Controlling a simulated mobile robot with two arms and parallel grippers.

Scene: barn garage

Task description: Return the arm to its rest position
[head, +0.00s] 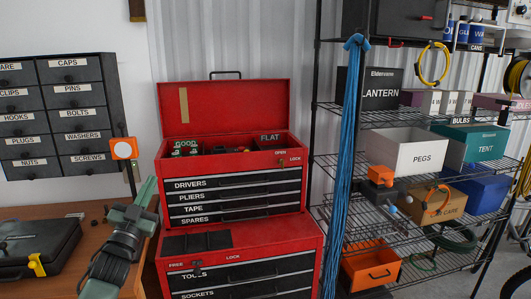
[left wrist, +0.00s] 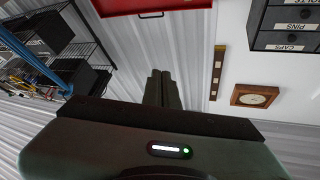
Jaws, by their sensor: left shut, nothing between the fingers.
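My left arm comes in from the lower left of the head view, in front of the wooden bench, in pale green and black. My left gripper (head: 149,188) points up and away from me, just left of the red toolbox. In the left wrist view its two dark fingers (left wrist: 162,90) lie together, with nothing between them. That view is upside down and shows mostly the corrugated wall beyond the fingertips. My right gripper is in neither view.
The red tool chest (head: 240,246) stands close right of my left gripper, its lid up. A black case (head: 38,245) lies on the wooden bench (head: 92,212). A drawer cabinet (head: 62,115) hangs above. A wire shelf (head: 440,110) fills the right. The wrist view shows a clock (left wrist: 255,95).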

